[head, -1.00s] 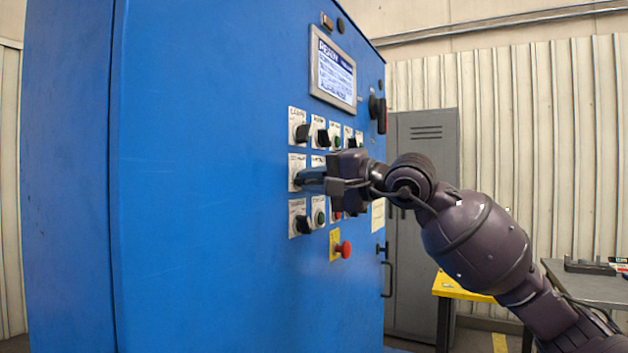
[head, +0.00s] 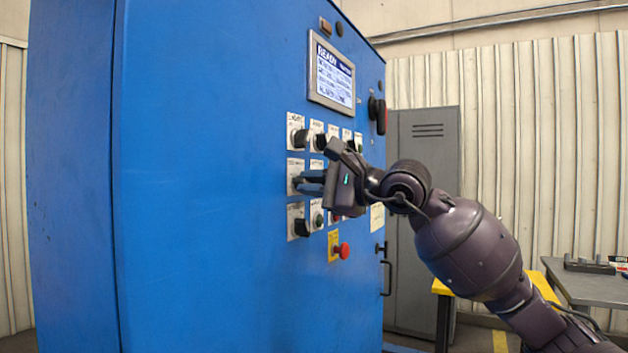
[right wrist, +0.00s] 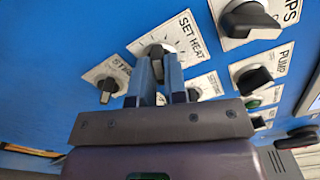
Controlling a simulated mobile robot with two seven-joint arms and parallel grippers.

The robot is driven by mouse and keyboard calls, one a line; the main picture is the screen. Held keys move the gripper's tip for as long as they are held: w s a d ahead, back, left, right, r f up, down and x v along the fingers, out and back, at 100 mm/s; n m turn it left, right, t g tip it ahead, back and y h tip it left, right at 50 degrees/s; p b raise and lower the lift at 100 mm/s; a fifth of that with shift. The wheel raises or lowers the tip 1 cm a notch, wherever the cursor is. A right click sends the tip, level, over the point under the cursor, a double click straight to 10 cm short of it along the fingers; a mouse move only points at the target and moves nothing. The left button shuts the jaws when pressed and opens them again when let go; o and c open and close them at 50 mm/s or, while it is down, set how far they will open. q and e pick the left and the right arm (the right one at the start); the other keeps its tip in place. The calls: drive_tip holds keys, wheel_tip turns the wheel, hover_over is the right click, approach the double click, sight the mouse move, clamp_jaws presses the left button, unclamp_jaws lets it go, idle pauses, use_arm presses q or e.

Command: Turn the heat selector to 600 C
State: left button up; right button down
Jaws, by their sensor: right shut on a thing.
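The heat selector (right wrist: 157,51) is a dark knob on a white plate marked SET HEAT in the right wrist view. Its plate (head: 294,167) shows in the middle row of the blue cabinet's controls in the head view. My right gripper (right wrist: 159,64) is shut on the knob, one blue finger on each side. In the head view the right gripper (head: 302,182) reaches the panel from the right and is rolled over at a tilt. The fingers hide most of the knob, and I cannot read which temperature it points to. My left gripper is not in view.
Close by are a PUMP knob (right wrist: 256,78), a larger knob (right wrist: 248,20) and a knob on the left (right wrist: 108,86). A lit screen (head: 332,74) reading READY is above, and a red mushroom button (head: 342,250) below. A grey locker (head: 425,240) stands behind.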

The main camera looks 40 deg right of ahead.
drive_tip(key=shift+s+r+m+p, duration=0.1)
drive_tip(key=shift+r+m+p, duration=0.15)
drive_tip(key=shift+m, duration=0.65)
drive_tip(key=m+p, duration=0.7)
drive_tip(key=m, duration=0.6)
drive_tip(key=shift+f, duration=0.1)
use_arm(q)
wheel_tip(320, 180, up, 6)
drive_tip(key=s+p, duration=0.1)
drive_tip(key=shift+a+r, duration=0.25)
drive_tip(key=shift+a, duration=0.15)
use_arm(e)
drive_tip(key=shift+f+m, duration=0.15)
drive_tip(key=shift+m, duration=0.65)
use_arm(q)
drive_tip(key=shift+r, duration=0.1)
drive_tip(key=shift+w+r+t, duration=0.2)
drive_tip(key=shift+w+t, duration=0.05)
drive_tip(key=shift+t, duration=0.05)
